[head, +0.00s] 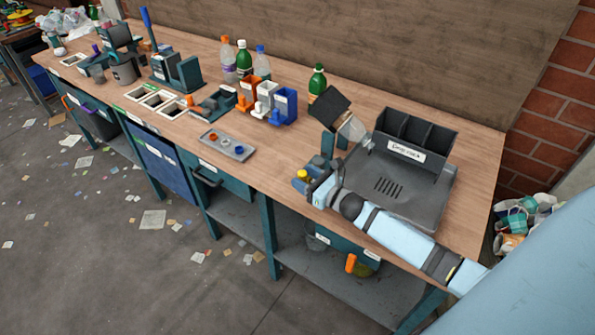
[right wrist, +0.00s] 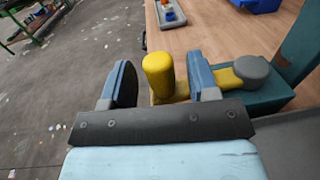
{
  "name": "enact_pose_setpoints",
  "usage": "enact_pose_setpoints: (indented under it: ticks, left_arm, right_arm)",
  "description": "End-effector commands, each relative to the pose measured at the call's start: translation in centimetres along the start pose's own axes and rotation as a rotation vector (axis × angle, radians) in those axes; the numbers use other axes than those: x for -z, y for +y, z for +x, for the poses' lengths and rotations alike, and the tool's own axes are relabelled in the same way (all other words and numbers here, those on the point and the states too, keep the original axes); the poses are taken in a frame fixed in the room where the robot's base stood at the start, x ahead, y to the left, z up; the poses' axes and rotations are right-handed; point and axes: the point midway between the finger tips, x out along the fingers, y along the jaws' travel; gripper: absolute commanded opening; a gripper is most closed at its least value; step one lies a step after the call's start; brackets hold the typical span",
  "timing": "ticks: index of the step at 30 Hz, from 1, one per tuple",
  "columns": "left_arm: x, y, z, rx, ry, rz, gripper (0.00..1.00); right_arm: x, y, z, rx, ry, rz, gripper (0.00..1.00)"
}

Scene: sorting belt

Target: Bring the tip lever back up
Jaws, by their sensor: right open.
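The tip lever has a yellow knob (head: 302,175) at the front edge of the bench in the head view. In the right wrist view, the upright yellow knob (right wrist: 158,75) stands between the two blue fingers of my right gripper (right wrist: 160,82). A yellow arm runs behind the right-hand finger to a grey round hub (right wrist: 252,70) on a teal block. My right gripper (head: 316,182) is open, with gaps visible beside the knob; contact cannot be told. A tilted dark plate (head: 329,105) stands above the teal mount. My left gripper is not in view.
A grey tray (head: 425,195) with a dark three-slot rack (head: 412,145) lies beside my right arm. A clear cup (head: 353,130) is by the plate. Bottles and orange, white and blue bins stand behind. A small grey tray (head: 226,145) sits left on the bench.

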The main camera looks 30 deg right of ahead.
Motion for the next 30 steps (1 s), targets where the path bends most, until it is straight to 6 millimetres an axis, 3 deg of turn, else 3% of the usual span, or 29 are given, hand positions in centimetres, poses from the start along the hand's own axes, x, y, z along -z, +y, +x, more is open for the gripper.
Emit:
enact_pose_setpoints:
  ticks: [6,17,24,30]
  left_arm:
    - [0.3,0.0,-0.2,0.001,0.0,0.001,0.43]
    - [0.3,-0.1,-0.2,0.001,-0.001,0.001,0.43]
    - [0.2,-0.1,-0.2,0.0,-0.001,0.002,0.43]
    - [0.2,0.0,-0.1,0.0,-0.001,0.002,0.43]
  right_arm:
    - [-0.1,0.0,2.4,0.001,-0.001,0.001,0.55]
    - [0.0,0.0,2.9,0.0,0.0,0.002,0.55]
    - [0.0,0.0,2.8,0.0,0.0,0.002,0.0]
    - [0.1,0.0,2.9,0.002,0.0,0.002,0.0]
